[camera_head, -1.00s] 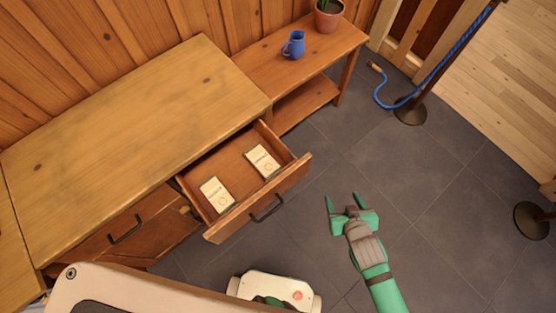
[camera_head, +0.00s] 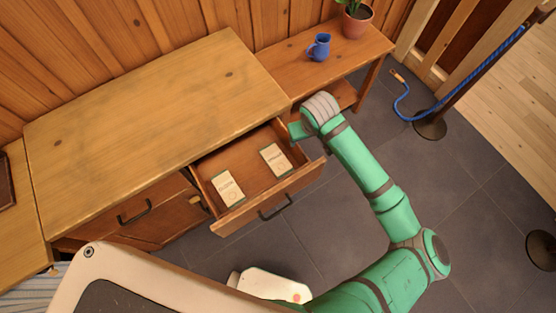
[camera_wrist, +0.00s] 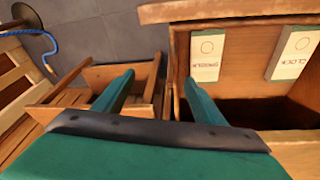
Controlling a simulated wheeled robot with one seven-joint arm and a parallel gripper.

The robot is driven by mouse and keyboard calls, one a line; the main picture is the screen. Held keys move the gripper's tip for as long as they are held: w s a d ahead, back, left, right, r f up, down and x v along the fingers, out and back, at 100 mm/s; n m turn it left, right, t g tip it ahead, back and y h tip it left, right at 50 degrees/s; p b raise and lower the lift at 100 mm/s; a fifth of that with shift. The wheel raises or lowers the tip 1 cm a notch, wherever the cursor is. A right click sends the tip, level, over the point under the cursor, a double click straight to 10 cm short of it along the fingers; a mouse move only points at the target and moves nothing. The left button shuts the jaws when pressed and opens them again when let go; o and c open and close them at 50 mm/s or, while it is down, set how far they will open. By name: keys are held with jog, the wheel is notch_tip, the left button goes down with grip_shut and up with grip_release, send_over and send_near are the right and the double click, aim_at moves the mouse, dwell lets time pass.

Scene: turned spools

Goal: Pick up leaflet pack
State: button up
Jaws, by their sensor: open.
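Two cream leaflet packs lie flat inside the open drawer (camera_head: 226,214): a left pack (camera_head: 229,189) and a right pack (camera_head: 275,160). In the wrist view the label of one pack (camera_wrist: 209,56) is hard to read; the other pack (camera_wrist: 294,54) seems to read "CLOCK". My gripper (camera_wrist: 160,88) is open and empty, its two green fingers spread. In the head view it is above the drawer's back right corner, right of the right pack and apart from it; its fingers are mostly hidden there.
The drawer sits under a wooden counter (camera_head: 150,120). A lower bench (camera_head: 345,62) to the right holds a blue mug (camera_head: 319,47) and a potted plant (camera_head: 356,20). A post with a blue rope (camera_head: 430,126) stands at right.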

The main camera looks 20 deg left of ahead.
jog(key=s+a+f+n+g, duration=0.1)
jog(key=s+a+n+g, duration=0.2)
jog(key=a, duration=0.4)
jog(key=h, duration=0.1)
send_over(276, 159)
jog(key=f, duration=0.3)
jog(key=d+f, duration=0.1)
jog(key=f, duration=0.1)
jog(key=shift+s+f, duration=0.15)
jog(key=shift+f, duration=0.05)
jog(key=shift+a+f, duration=0.2)
jog(key=shift+f, duration=1.25)
jog(key=shift+a+f, duration=0.2)
jog(key=shift+f, duration=1.2)
jog(key=c, duration=0.9)
jog(key=shift+r, duration=0.15)
